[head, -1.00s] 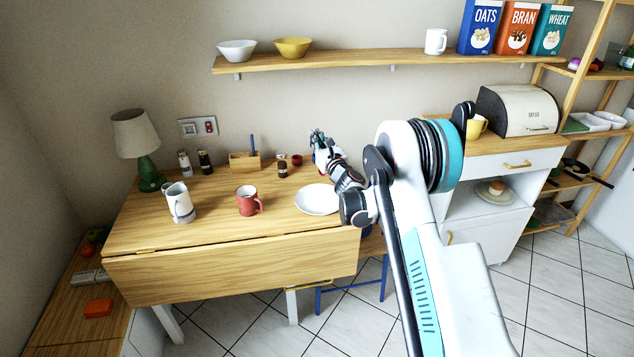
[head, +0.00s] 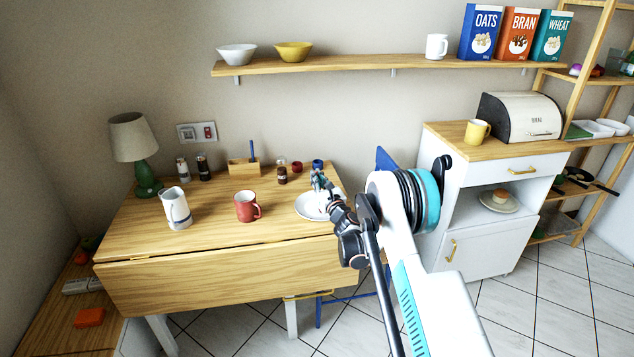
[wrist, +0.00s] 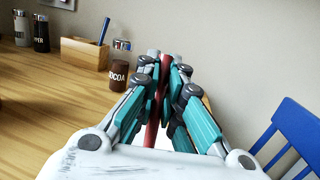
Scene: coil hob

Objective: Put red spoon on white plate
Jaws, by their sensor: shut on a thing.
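The white plate (head: 304,209) lies near the right end of the wooden table, partly hidden behind my arm. My gripper (head: 318,176) appears over or just beyond the plate's right part in the head view; its exact height cannot be told. In the wrist view, my gripper (wrist: 164,70) is shut on the red spoon (wrist: 153,125), whose red handle shows between the teal fingers. The rest of the spoon is hidden by the fingers.
A red mug (head: 246,206) stands left of the plate, with a white jug (head: 175,208) farther left. A cocoa jar (wrist: 119,75), a wooden box (wrist: 85,53) and a blue cup (head: 318,164) stand behind. A blue chair (wrist: 290,135) is at right.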

